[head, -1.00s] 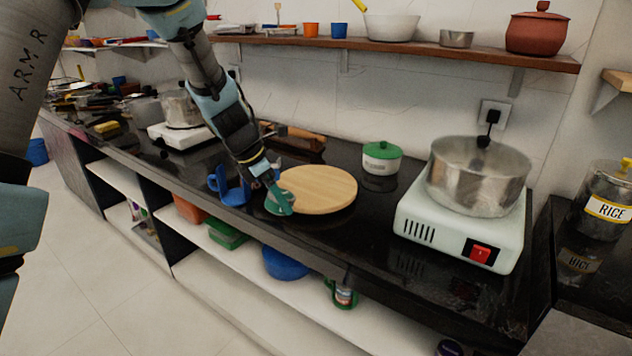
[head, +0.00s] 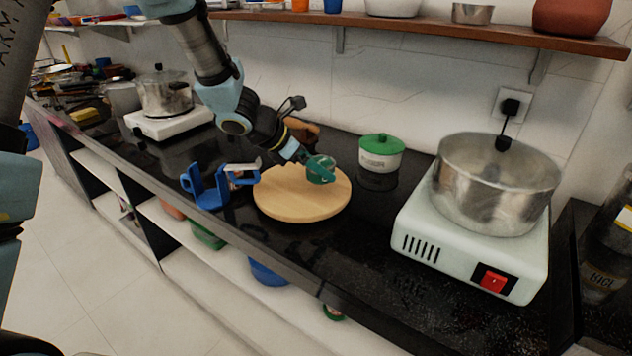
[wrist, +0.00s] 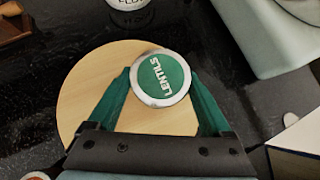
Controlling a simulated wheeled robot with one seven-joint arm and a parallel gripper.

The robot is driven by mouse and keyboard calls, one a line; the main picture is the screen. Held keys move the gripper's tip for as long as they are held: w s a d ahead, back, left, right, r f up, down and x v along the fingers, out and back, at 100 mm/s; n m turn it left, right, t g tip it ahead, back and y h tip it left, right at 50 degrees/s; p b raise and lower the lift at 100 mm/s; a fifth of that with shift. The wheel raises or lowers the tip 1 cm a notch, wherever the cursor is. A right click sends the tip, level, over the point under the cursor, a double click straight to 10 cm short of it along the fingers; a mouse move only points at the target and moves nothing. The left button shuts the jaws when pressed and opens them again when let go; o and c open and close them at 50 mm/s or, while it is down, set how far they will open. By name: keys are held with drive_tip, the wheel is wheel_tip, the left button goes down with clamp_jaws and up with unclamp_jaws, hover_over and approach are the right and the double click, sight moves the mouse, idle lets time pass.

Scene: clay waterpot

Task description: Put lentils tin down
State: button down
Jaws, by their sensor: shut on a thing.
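The lentils tin (wrist: 160,79) has a round green lid with white LENTILS lettering and a silver rim. My gripper (wrist: 158,88) is shut on it, with one green finger on each side. In the head view the tin (head: 320,171) is partly hidden by my gripper (head: 319,167). It is at the back right part of the round wooden board (head: 290,203). The board also shows behind the tin in the wrist view (wrist: 90,88). I cannot tell whether the tin touches the board or is slightly above it.
A white tin with a green lid (head: 380,153) stands behind and right of the board. A blue holder (head: 207,188) stands to the left. A hotplate (head: 470,245) with a steel pot (head: 495,185) is to the right. Dark counter is free in front of the hotplate's left side.

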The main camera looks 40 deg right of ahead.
sight(316, 180)
drive_tip(key=shift+f, duration=2)
unclamp_jaws()
drive_tip(key=shift+a+r, duration=0.1)
drive_tip(key=shift+a, duration=0.05)
drive_tip(key=v, duration=1.1)
drive_tip(key=shift+a+r, duration=0.25)
drive_tip(key=shift+w, duration=0.1)
